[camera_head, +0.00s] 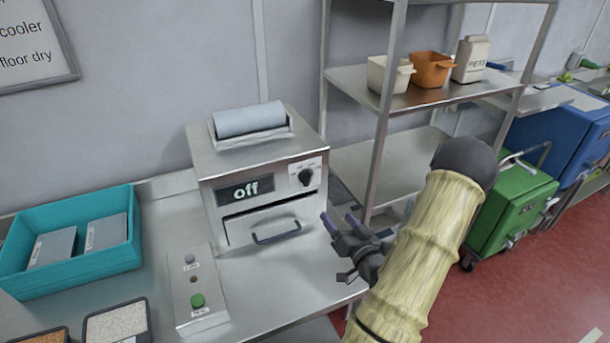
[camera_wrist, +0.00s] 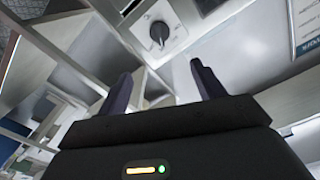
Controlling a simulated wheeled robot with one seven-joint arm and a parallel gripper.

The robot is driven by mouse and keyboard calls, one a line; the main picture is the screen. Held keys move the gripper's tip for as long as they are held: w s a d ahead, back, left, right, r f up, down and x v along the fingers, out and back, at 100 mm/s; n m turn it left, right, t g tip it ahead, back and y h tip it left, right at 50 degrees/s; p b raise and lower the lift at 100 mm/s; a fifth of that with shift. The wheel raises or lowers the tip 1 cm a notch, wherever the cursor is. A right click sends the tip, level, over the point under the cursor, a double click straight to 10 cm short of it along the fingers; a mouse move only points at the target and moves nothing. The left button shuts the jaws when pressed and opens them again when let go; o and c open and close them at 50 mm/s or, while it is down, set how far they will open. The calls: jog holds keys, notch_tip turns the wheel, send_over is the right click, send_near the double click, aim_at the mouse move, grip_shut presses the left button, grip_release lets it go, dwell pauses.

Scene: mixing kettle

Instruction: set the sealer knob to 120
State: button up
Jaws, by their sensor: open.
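The sealer (camera_head: 262,190) is a steel box on the counter, with a grey roll on top and a display (camera_head: 245,190) reading "off". Its black knob (camera_head: 305,177) sits on a pale dial plate at the upper right of the front. The knob also shows in the wrist view (camera_wrist: 159,33), beyond the fingertips; its scale marks are too small to read. My gripper (camera_head: 338,222) is open and empty, below and to the right of the knob and apart from it. In the wrist view my two fingers (camera_wrist: 162,75) stand apart with nothing between them.
A drawer with a dark handle (camera_head: 277,233) is below the display. A button panel (camera_head: 197,290) lies in front at left. A teal bin (camera_head: 75,255) stands further left. A steel shelf rack (camera_head: 375,150) rises close to the right of the sealer, near my arm.

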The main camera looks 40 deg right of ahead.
jog(key=shift+w, duration=0.1)
jog(key=p, duration=0.3)
send_near(311, 180)
jog(key=shift+w, duration=1.45)
jog(key=x, duration=0.5)
jog(key=shift+w+d+r, duration=0.1)
jog(key=shift+w+d, duration=0.2)
jog(key=shift+d, duration=0.05)
jog(key=shift+w, duration=0.1)
